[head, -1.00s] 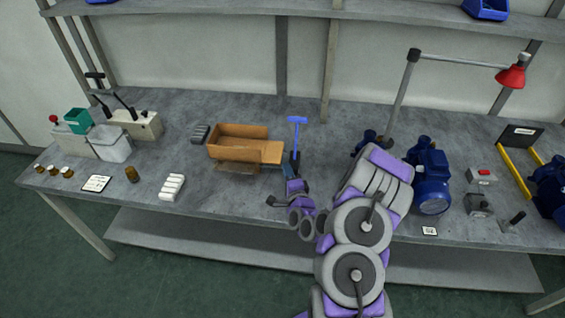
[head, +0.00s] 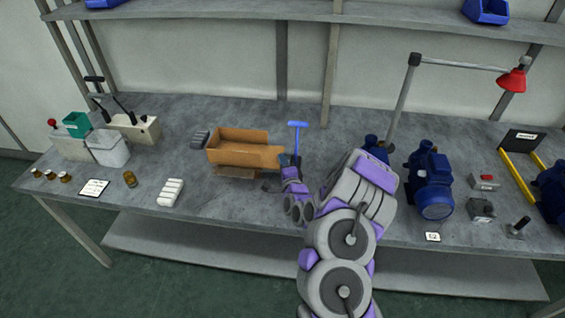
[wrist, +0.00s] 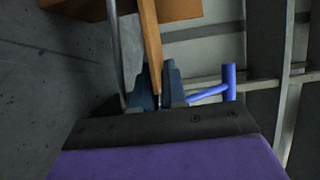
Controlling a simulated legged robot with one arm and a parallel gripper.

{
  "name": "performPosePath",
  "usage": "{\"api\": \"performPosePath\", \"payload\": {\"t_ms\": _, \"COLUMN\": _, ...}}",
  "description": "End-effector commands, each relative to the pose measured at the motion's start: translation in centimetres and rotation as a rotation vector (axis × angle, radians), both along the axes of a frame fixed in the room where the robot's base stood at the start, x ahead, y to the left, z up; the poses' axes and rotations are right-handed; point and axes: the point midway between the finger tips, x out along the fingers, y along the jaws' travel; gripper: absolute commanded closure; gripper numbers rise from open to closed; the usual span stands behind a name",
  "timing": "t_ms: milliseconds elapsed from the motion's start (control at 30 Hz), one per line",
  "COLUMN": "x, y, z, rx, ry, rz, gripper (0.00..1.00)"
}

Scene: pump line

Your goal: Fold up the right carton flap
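The brown open-topped carton (head: 238,139) stands mid-bench in the head view. Its right flap (head: 268,157) sticks out to the right, roughly level. My gripper (head: 288,161) is at the outer end of this flap. In the wrist view the flap (wrist: 151,50) appears nearly edge-on and runs down between the two blue-grey fingertips of my gripper (wrist: 158,88). The fingers stand close on both sides of it; whether both press on it I cannot tell. The carton body (wrist: 80,8) shows at the top left of the wrist view.
A blue T-shaped tool (head: 298,133) stands just behind my gripper and also shows in the wrist view (wrist: 215,88). A front flap (head: 235,172) hangs outward. Blue pumps (head: 433,185) stand to the right. White parts (head: 170,192) lie front left.

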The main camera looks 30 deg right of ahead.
Motion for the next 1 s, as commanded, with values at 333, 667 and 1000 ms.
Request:
{"api": "performPosePath", "payload": {"t_ms": 333, "x": -0.01, "y": 0.03, "z": -0.18, "rx": 0.001, "ry": 0.004, "rz": 0.0, "gripper": 1.0}}
{"api": "performPosePath", "payload": {"t_ms": 667, "x": -0.03, "y": 0.05, "z": -0.13, "rx": -0.011, "ry": 0.013, "rz": 0.001, "gripper": 1.0}}
{"api": "performPosePath", "payload": {"t_ms": 1000, "x": -0.05, "y": 0.07, "z": 0.11, "rx": -0.033, "ry": 0.029, "rz": 0.001, "gripper": 1.0}}
